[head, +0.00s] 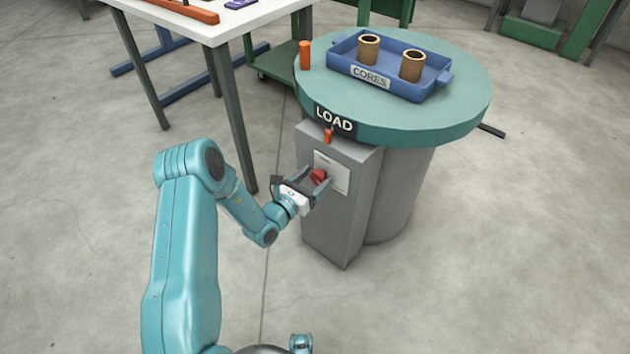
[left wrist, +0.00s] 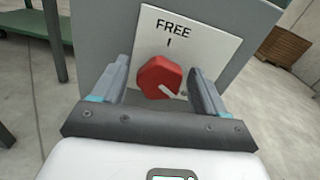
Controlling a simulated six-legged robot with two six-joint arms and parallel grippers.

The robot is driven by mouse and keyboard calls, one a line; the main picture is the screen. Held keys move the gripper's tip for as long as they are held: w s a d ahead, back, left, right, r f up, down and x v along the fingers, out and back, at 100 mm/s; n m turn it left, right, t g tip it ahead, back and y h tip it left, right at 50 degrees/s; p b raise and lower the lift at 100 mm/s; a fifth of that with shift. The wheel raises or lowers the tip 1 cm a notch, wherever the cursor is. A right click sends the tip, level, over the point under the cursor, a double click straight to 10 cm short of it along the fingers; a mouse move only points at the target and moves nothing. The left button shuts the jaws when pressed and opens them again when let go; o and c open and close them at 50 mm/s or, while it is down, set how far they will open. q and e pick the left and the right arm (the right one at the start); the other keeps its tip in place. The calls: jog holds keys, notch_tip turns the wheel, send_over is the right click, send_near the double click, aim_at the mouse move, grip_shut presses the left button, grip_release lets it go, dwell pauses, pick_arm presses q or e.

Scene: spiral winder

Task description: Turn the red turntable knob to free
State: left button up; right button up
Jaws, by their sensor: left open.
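The red turntable knob (head: 318,175) is on the white label plate of the grey box below the turntable. In the left wrist view the red knob (left wrist: 160,77) shows a white pointer line aimed down and to the right, away from the FREE mark (left wrist: 172,30) above it. My left gripper (head: 312,184) is open, its fingers on either side of the knob. In the left wrist view the fingers (left wrist: 160,85) flank the knob with visible gaps. My right gripper is not in view.
The round green turntable (head: 460,112) carries a blue CORES tray (head: 437,90) with two brown cores, an orange peg (head: 305,55) and a LOAD sign (head: 334,119). A white table (head: 260,12) stands at the back left. The floor in front is clear.

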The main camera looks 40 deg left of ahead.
pick_arm(q)
jog(key=shift+w, duration=0.1)
jog(key=c, duration=1.1)
jog(key=shift+o, duration=0.2)
